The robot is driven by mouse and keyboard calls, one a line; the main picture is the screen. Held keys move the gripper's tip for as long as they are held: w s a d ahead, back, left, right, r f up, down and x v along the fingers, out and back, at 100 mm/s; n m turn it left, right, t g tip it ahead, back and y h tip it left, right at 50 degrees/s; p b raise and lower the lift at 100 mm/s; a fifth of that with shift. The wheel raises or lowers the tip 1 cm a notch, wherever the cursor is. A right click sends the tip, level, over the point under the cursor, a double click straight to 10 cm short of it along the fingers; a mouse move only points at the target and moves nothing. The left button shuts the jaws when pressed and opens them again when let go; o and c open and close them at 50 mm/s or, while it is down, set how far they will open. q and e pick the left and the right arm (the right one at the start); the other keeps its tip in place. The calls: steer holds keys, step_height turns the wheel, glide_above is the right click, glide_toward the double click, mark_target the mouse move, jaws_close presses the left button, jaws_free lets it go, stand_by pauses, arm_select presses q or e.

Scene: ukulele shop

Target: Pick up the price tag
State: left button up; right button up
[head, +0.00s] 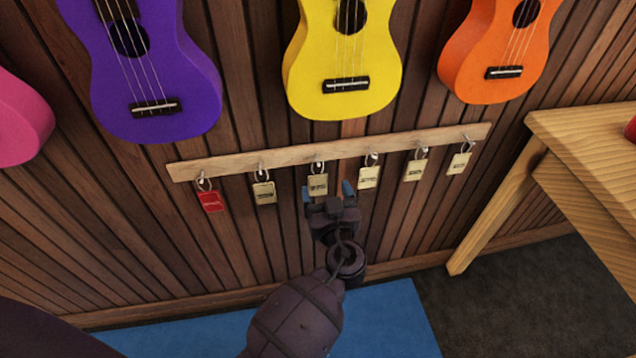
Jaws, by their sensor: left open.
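Several price tags hang by metal rings from hooks on a wooden rail (285,158). The leftmost is a red tag (211,201). The others are cream, among them a second tag (264,193), a third (317,185) and one on its right (368,177). My left gripper (328,191) is open and empty, its blue-tipped fingers apart, pointing toward the rail. In the picture it is just below the third tag, right of the red one. I cannot tell how far it is from the wall. My right gripper is not in view.
Purple (160,70), yellow (343,60) and orange ukuleles (490,60) hang above the rail, with a pink one (18,120) at the left edge. A wooden table (585,140) stands at right. A blue mat (385,320) lies on the dark floor.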

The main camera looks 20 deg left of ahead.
mark_target(318, 175)
arm_select(q)
steer(key=shift+s+a+x, duration=0.1)
steer(key=shift+a+x, duration=0.05)
steer(key=shift+x, duration=1.25)
steer(key=shift+s+a+x, duration=0.1)
steer(key=shift+a+x, duration=0.05)
steer(key=shift+x, duration=1.3)
steer(key=c, duration=1)
